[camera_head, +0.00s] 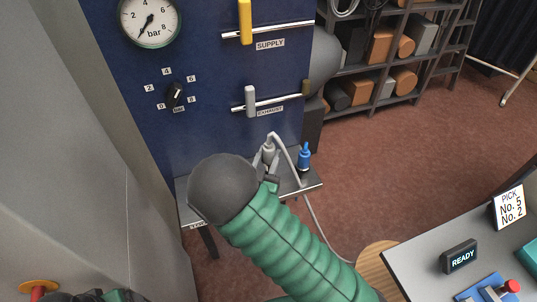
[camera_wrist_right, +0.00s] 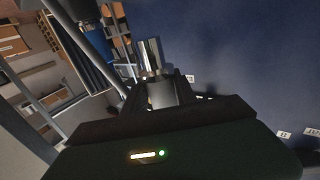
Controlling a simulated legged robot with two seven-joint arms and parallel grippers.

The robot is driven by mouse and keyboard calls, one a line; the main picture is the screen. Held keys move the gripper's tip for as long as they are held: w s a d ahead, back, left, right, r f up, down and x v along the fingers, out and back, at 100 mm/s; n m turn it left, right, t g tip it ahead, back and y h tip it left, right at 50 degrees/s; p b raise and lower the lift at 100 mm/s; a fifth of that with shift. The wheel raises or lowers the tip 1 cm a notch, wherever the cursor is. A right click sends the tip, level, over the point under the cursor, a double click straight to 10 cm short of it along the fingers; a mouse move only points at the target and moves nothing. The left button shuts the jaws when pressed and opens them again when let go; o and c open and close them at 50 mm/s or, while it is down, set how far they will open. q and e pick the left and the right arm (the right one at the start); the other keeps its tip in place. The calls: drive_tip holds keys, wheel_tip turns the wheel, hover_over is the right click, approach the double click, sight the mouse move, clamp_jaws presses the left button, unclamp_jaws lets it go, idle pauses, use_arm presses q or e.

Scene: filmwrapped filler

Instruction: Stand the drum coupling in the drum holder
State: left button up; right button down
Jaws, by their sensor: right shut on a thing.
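A light grey coupling (camera_head: 268,148) with a pale hose on top is upright at the small shelf below the blue panel; I take it for the drum coupling. My right gripper (camera_head: 267,172) is at it, partly hidden by my dark wrist. In the right wrist view a shiny metal cylinder (camera_wrist_right: 151,60) sits between the fingers of this gripper (camera_wrist_right: 160,92), which is shut on it. A blue coupling (camera_head: 304,155) stands just to the right. I cannot make out the drum holder or whether the grey coupling touches it.
The small shelf (camera_head: 311,187) has a narrow free edge. The blue panel (camera_head: 210,100) with a gauge (camera_head: 150,20) and slide handles rises behind. A pale hose (camera_head: 320,232) hangs to the floor. A table (camera_head: 412,262) with a READY display (camera_head: 459,257) stands at the lower right.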

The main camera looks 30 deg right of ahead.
sight(267, 170)
drive_tip(key=shift+a+f+b, duration=0.25)
drive_tip(key=shift+f+b, duration=0.5)
drive_tip(key=shift+f, duration=0.3)
drive_tip(key=f+b, duration=0.2)
drive_tip(key=f, duration=0.1)
drive_tip(key=shift+d, duration=0.2)
drive_tip(key=shift+a+f+b, duration=0.1)
drive_tip(key=shift+f+b, duration=0.85)
drive_tip(key=shift+b, duration=0.05)
drive_tip(key=shift+f, duration=0.3)
drive_tip(key=c, duration=0.9)
unclamp_jaws()
